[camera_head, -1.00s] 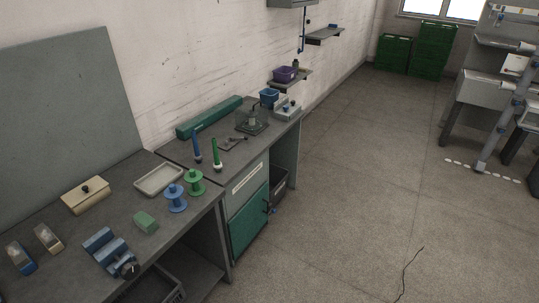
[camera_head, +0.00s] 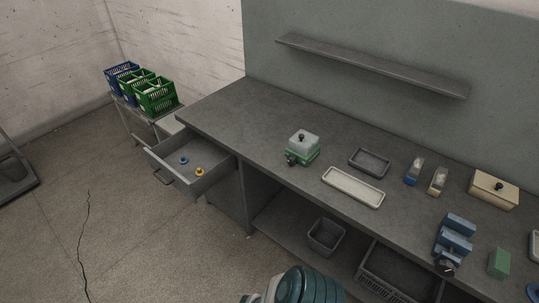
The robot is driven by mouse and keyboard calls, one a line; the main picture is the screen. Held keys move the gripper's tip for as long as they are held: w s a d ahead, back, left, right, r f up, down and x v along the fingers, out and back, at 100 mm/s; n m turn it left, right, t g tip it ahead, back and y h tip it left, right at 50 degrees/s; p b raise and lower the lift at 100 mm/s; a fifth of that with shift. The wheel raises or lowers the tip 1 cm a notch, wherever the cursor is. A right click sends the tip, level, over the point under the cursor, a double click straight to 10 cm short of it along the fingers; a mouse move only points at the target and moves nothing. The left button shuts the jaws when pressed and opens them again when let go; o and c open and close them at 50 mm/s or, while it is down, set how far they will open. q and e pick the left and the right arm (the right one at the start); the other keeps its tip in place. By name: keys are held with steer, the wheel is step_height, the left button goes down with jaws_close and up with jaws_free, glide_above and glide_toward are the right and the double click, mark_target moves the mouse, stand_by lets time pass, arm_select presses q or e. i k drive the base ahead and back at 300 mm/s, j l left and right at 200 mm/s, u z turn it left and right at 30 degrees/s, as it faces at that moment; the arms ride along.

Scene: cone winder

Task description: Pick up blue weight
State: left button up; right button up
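A small blue round piece, which looks like the blue weight (camera_head: 184,160), lies in the open drawer (camera_head: 212,176) at the left end of the workbench. A small yellow round piece (camera_head: 199,171) lies close to it in the same drawer, to its right and nearer to me. Both are too small to make out in detail. The drawer is pulled out toward the front left. Neither of my grippers shows in the view. A teal and grey rounded part at the bottom edge appears to be my own arm.
The workbench (camera_head: 240,118) holds a green-based box (camera_head: 302,149), a pale tray (camera_head: 353,187), a dark tray (camera_head: 370,162) and a blue vise (camera_head: 455,235). Green baskets (camera_head: 157,97) stand at far left. A bin (camera_head: 326,236) sits below.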

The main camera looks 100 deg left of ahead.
mark_target(183, 161)
steer(key=u, duration=4.35)
